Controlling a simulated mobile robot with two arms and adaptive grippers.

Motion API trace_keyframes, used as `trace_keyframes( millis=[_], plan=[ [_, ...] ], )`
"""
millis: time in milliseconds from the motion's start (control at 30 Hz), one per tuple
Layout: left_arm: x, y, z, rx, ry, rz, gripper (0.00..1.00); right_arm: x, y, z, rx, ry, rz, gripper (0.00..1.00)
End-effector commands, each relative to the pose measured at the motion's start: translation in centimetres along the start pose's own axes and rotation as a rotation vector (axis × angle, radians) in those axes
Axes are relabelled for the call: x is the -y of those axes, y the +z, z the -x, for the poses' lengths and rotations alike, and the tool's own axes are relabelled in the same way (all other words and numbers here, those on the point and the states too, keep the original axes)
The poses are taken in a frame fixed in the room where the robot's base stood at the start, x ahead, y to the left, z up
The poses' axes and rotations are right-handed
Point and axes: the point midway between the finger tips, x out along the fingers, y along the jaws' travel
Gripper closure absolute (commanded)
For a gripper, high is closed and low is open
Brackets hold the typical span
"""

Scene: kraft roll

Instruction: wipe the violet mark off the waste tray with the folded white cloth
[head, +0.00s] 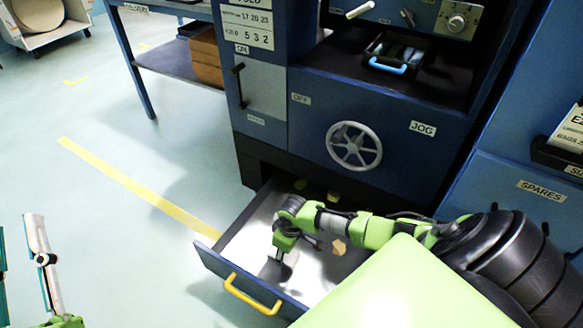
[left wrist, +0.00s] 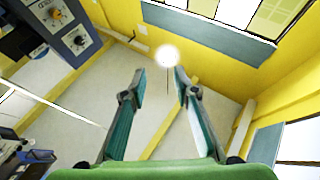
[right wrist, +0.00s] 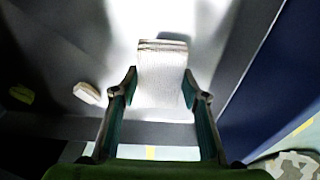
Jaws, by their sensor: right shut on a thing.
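The waste tray (head: 233,262) is a pulled-out drawer low on the blue machine, with a pale inside and a yellow handle (head: 252,294). My right gripper (head: 277,268) reaches down into its front part. In the right wrist view, the right gripper (right wrist: 162,98) is shut on the folded white cloth (right wrist: 162,75), which sits between its fingers over the tray floor. I cannot tell whether the cloth touches the floor. No violet mark shows; the cloth, gripper and arm hide part of the floor. My left gripper (head: 22,255) is open and empty, also in the left wrist view (left wrist: 158,75).
Small tan and yellow scraps lie in the tray, one tan scrap (head: 339,247) right of my gripper. Above are a handwheel (head: 354,146) and a dark bin with a blue handle (head: 388,67). A spares cabinet (head: 520,200) stands right. The floor left is clear.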

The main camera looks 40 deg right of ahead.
Motion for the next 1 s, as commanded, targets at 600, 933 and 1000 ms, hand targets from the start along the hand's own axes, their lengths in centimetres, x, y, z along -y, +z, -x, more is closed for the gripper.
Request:
trace_keyframes(
  millis=[600,933,1000],
  plan=[
    [0.4,3.3,0.3,0.157,-0.008,-0.006,0.72,0.0,0.0,0.5,0.0,0.0,-0.001,0.76],
    [0.5,4.0,0.4,0.186,-0.009,-0.007,0.72,0.2,-1.3,1.8,-0.004,0.002,-0.008,0.76],
    [0.6,5.0,0.5,0.226,-0.01,-0.008,0.72,0.5,-2.8,3.4,-0.008,0.004,-0.021,0.76]
  ],
)
